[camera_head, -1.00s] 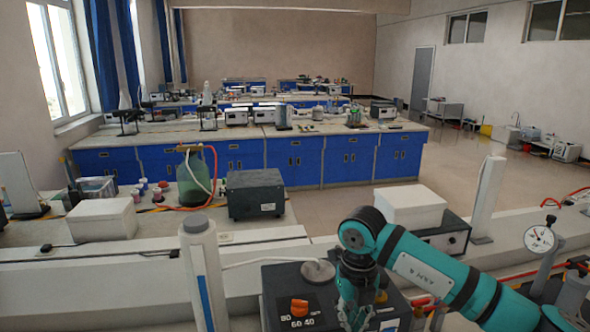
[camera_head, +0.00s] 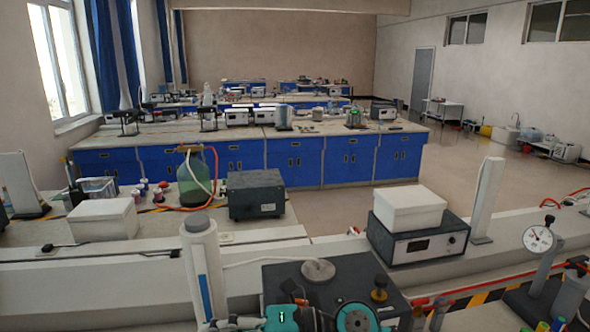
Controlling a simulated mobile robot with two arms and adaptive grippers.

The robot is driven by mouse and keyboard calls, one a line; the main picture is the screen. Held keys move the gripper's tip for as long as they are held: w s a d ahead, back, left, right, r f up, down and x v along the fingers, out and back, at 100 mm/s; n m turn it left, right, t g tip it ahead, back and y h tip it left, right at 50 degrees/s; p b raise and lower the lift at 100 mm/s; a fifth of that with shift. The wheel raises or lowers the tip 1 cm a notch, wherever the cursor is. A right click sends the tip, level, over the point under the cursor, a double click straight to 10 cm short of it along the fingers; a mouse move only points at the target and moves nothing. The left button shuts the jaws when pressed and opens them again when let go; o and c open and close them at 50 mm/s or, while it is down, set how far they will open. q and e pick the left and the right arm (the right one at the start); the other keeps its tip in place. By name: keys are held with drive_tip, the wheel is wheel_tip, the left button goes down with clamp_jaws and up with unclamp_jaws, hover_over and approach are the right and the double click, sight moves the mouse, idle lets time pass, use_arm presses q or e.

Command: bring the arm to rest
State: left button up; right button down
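Teal and dark parts of my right arm show only at the bottom edge, in front of the dark hotplate box (camera_head: 340,275). Greyish metal pieces just left of them, cut off by the frame edge, may be my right gripper (camera_head: 238,323). Its fingertips cannot be made out, so I cannot tell whether it is open or holds anything. My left gripper and arm are not in view.
A white bottle-like column (camera_head: 203,265) stands left of the hotplate box. A white box (camera_head: 409,207) sits on a dark instrument (camera_head: 418,243) to the right. A pressure gauge (camera_head: 539,239) stands at far right. Blue-fronted benches (camera_head: 240,160) lie beyond.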

drive_tip(key=w+d+r+m+t+h, duration=0.1)
drive_tip(key=w+d+r+m+t, duration=0.2)
drive_tip(key=d+m+t, duration=0.5)
drive_tip(key=w+d+r+m+t+h, duration=0.1)
drive_tip(key=w+d+r+m+t, duration=0.25)
drive_tip(key=m+t, duration=0.75)
drive_tip(key=s+d+f+m+g+h, duration=0.2)
drive_tip(key=d+f+m+g+h, duration=0.1)
drive_tip(key=d+f+m+h, duration=1.35)
drive_tip(key=s+d+f+g+y, duration=0.1)
drive_tip(key=s+d+f+g, duration=0.1)
drive_tip(key=s+f+g, duration=0.6)
drive_tip(key=s+d+f+g, duration=0.3)
drive_tip(key=s+f, duration=0.6)
drive_tip(key=s, duration=0.6)
wheel_tip(320, 180, down, 34)
drive_tip(key=s+r+g+b, duration=0.1)
drive_tip(key=s+g+b, duration=0.15)
drive_tip(key=b, duration=0.25)
drive_tip(key=s+d+f+b, duration=0.2)
drive_tip(key=s+f, duration=1.3)
drive_tip(key=f, duration=0.2)
drive_tip(key=shift+s+d, duration=0.4)
